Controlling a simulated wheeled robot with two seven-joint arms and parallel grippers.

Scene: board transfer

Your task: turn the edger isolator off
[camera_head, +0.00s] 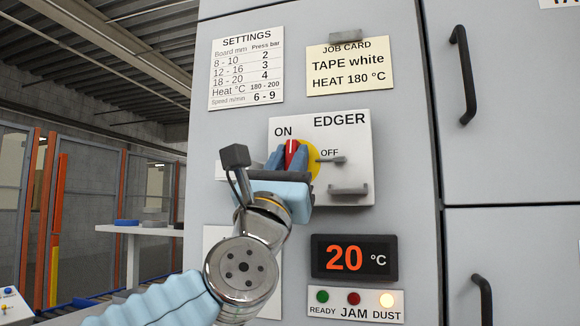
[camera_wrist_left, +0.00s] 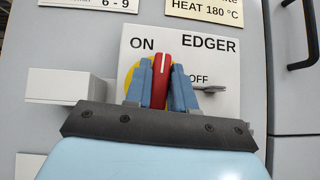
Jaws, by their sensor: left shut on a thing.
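The edger isolator is a white panel (camera_head: 348,190) on the grey cabinet front, marked ON, OFF and EDGER. Its red knob (camera_head: 291,152) sits on a yellow disc (camera_head: 314,160). In the left wrist view the red knob (camera_wrist_left: 161,82) stands nearly upright, its white line pointing up, close to the ON label. My left gripper (camera_head: 289,158) has its two blue fingers shut on the knob, one on each side. The gripper also shows in the left wrist view (camera_wrist_left: 161,88). The lower part of the knob is hidden by the gripper. My right gripper is not in view.
A display (camera_head: 354,257) reads 20 °C, with a lit DUST lamp (camera_head: 386,300) underneath. Cabinet door handles (camera_head: 464,75) stand out at right. A white table (camera_head: 150,228) is at left.

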